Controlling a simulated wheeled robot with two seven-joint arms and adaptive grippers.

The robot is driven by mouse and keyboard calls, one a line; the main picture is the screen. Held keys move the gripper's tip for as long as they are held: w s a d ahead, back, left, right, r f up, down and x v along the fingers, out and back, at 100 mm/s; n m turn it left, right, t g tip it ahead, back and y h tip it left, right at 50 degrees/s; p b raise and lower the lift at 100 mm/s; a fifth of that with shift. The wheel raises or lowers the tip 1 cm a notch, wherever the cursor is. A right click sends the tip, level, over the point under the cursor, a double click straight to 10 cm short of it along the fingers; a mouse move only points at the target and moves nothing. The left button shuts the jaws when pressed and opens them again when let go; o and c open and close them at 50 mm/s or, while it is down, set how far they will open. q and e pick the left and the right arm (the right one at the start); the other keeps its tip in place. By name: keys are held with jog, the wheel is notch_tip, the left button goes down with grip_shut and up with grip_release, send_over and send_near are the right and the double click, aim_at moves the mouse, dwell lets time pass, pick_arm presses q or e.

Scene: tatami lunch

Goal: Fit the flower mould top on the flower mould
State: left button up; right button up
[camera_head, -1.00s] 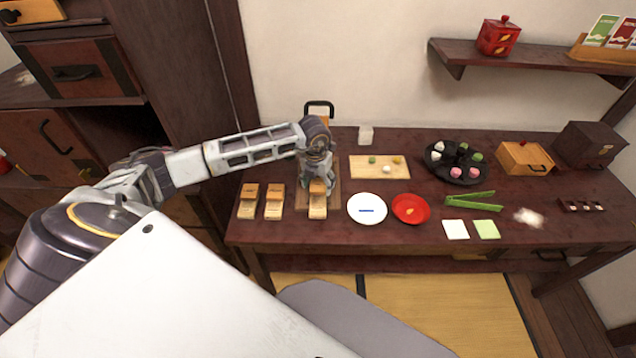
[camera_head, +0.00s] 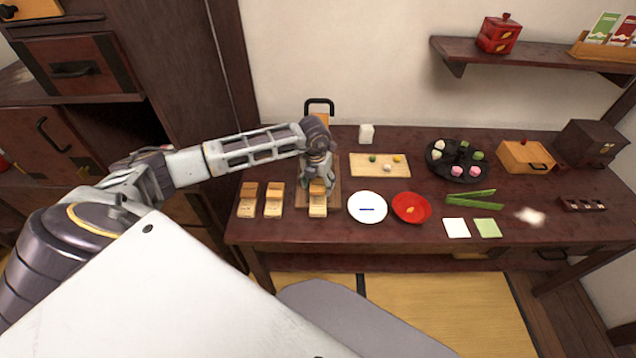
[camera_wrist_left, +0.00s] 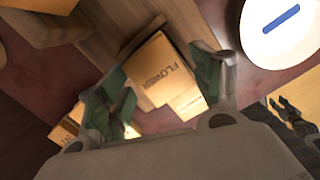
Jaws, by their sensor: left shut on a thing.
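My left gripper (camera_head: 318,183) is over the flower mould (camera_head: 318,211), a light wooden block at the left part of the table. Its fingers are shut on the flower mould top, a small brown wooden piece at the rear of the mould. In the left wrist view the block marked FLOWER (camera_wrist_left: 180,88) lies between the green-padded fingers of my left gripper (camera_wrist_left: 163,88). The top appears to be on or just above the mould; I cannot tell whether it is fully seated.
Two similar wooden moulds (camera_head: 248,208) (camera_head: 273,208) stand close on the left. A white plate (camera_head: 353,220) with a blue strip and a red dish (camera_head: 396,218) stand on the right. A wooden board (camera_head: 356,174) lies behind. The table's front edge is close.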

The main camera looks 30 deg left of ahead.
pick_arm(q)
jog(key=shift+f, duration=0.15)
jog(key=o, duration=1)
jog(key=shift+s+d+r, duration=0.1)
jog(key=shift+s+r, duration=0.15)
jog(key=shift+r, duration=1.75)
jog(key=shift+s+a+r, duration=0.1)
jog(key=shift+s+r, duration=0.1)
jog(key=shift+r, duration=1.8)
jog(key=shift+s+d+r, duration=0.1)
jog(key=shift+s+r, duration=0.15)
jog(key=shift+r, duration=1.75)
